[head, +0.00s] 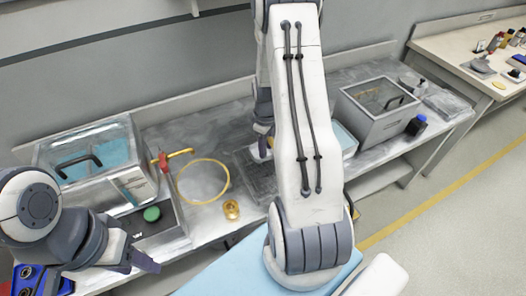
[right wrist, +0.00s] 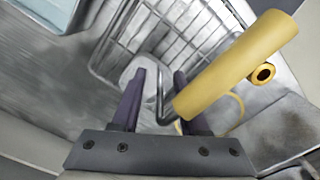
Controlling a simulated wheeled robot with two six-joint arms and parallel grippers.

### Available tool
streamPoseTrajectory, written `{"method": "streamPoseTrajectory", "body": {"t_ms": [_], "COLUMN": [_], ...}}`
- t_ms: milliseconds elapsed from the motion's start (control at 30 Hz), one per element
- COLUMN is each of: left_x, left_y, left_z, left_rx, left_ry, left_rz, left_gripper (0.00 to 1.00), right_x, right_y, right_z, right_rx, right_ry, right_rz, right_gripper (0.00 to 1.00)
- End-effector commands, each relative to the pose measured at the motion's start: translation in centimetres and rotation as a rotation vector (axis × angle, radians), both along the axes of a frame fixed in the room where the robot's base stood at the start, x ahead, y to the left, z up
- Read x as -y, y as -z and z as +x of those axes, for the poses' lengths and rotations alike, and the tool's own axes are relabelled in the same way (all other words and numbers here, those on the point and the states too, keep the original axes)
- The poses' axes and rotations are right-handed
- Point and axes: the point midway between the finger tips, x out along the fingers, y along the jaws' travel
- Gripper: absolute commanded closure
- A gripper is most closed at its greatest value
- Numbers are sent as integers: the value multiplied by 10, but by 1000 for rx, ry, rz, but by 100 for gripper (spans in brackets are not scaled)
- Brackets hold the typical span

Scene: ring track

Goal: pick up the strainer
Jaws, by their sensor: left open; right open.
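A round yellow hoop (head: 226,169) that looks like the strainer lies flat on the grey bench, left of my right arm in the head view. I cannot make out its inside clearly. Part of a thin yellow rim (right wrist: 240,105) shows in the right wrist view, behind a yellow roller. My left gripper (head: 140,262) is at lower left, open and apart from the hoop. My right gripper (right wrist: 158,85) is open over a wire rack (right wrist: 165,30), with a bent grey rod and a white part between or beyond its fingers. My right arm mostly hides this gripper in the head view.
The yellow roller (right wrist: 235,65) is close to the right fingers. A small gold cup (head: 231,210) stands in front of the hoop. A red-and-yellow fitting (head: 178,154) is behind it. A clear bin (head: 125,180) is left; a grey box (head: 375,130) is right.

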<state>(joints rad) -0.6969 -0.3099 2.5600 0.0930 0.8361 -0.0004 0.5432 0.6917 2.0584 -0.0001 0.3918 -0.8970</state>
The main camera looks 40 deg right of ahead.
Motion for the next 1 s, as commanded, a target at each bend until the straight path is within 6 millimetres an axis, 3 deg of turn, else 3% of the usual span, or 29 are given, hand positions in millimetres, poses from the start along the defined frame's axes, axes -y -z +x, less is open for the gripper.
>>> {"method": "streamPoseTrajectory", "body": {"t_ms": [67, 167, 200, 1000], "left_x": [0, 0, 0, 0], "left_y": [0, 0, 0, 0], "left_z": [0, 0, 0, 0], "left_rx": [0, 0, 0, 0], "left_ry": [0, 0, 0, 0], "left_rz": [0, 0, 0, 0], "left_gripper": [50, 50, 50, 50], "right_x": [0, 0, 0, 0], "right_y": [0, 0, 0, -1], "right_z": [0, 0, 0, 0], "right_rx": [0, 0, 0, 1], "right_ry": [0, 0, 0, 0], "right_rz": [0, 0, 0, -1], "right_gripper": [56, 95, 100, 100]}}
